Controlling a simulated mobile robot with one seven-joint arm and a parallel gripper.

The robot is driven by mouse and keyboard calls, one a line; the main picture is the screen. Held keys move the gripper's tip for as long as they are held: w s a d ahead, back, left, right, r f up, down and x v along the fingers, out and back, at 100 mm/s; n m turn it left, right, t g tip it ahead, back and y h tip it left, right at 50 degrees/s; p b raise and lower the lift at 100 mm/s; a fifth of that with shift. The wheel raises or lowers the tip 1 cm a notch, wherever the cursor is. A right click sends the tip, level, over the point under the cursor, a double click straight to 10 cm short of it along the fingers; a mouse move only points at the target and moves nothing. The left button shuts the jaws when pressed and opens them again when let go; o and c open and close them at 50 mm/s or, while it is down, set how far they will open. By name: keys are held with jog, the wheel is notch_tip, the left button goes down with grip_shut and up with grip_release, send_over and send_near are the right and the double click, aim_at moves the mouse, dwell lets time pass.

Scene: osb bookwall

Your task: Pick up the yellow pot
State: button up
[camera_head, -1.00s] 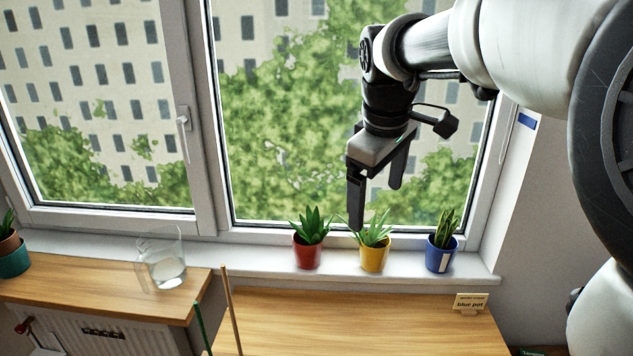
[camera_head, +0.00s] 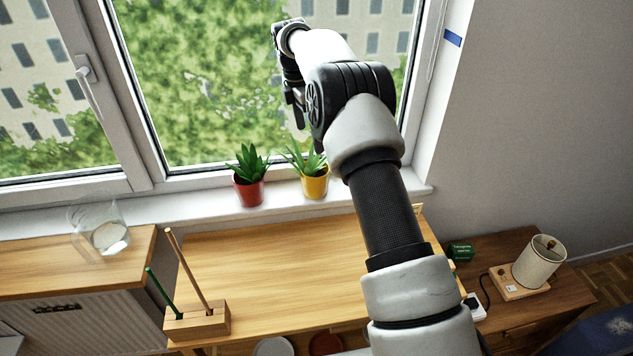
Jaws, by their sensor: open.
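The yellow pot (camera_head: 315,188), with a spiky green plant, stands upright on the white windowsill (camera_head: 282,207). It is just right of the red pot (camera_head: 248,193) and its plant. My gripper (camera_head: 300,112) is above the yellow pot, in front of the window glass, and points down. It is open and empty as far as it shows. My own arm hides part of it, so the exact gap between its fingers and the plant is unclear. The blue pot is not visible; my arm covers that part of the sill.
A clear glass vessel (camera_head: 108,236) stands at the left. A wooden holder (camera_head: 198,321) with thin sticks is on the wooden desk (camera_head: 270,262). A lamp (camera_head: 540,262) stands on the low right cabinet. The window handle (camera_head: 90,85) juts out at left.

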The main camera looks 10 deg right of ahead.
send_over(316, 176)
jog(key=s+a, duration=0.1)
notch_tip(316, 176, down, 9)
jog(key=shift+f, duration=0.1)
jog(key=shift+w+d+f+p, duration=0.1)
jog(key=shift+f+p, duration=0.1)
jog(key=shift+f, duration=0.7)
jog(key=shift+w+d+f+p, duration=0.1)
jog(key=shift+w+f+p, duration=0.1)
jog(key=shift+f, duration=0.7)
jog(key=shift+w+d+f+p, duration=0.1)
jog(key=shift+f+p, duration=0.1)
jog(key=shift+f, duration=0.7)
